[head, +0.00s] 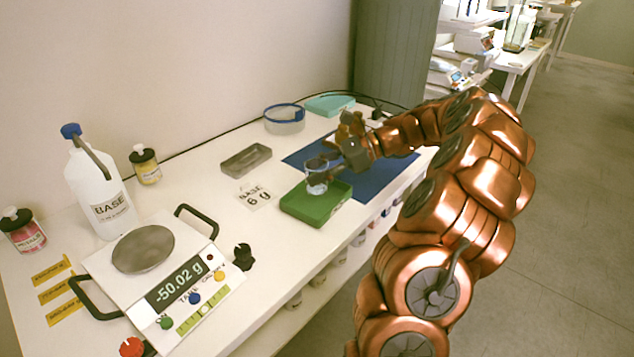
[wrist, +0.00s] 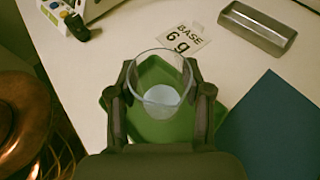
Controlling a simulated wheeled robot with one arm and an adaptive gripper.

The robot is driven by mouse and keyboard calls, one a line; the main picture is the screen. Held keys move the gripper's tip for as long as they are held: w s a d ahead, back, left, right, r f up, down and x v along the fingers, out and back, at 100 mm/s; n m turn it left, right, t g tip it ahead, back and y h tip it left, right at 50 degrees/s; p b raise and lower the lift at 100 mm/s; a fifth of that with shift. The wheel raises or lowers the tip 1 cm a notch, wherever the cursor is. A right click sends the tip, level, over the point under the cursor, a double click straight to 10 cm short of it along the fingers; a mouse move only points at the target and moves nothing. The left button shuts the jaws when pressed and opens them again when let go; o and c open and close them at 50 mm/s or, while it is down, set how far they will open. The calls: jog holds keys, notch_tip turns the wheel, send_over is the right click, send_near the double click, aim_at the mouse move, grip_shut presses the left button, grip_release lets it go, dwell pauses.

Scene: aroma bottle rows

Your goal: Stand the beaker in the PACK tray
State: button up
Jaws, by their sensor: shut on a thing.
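The clear glass beaker (head: 316,182) is upright at the green tray in the head view. My gripper (head: 328,172) is shut on it from the far right side. In the wrist view my gripper (wrist: 161,100) has a finger on each side of the beaker (wrist: 160,68), and a pale round patch shows at its bottom. The green tray (head: 320,215) lies below the beaker, and its edges show around it in the wrist view (wrist: 150,135). I cannot tell whether the beaker's base touches the tray floor. No PACK label is readable.
A blue mat (head: 370,185) lies behind the green tray. A grey metal tray (head: 246,160) and a "BASE 6 g" card (head: 254,196) lie left of it. A balance (head: 150,260) reading -50.02 g and a BASE jug (head: 98,195) stand farther left.

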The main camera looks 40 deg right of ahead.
notch_tip(320, 180, down, 3)
jog(key=shift+f, duration=0.15)
jog(key=o, duration=1.2)
jog(key=shift+c, duration=0.2)
jog(key=p+v, duration=0.1)
jog(key=v, duration=1.1)
jog(key=shift+s, duration=0.15)
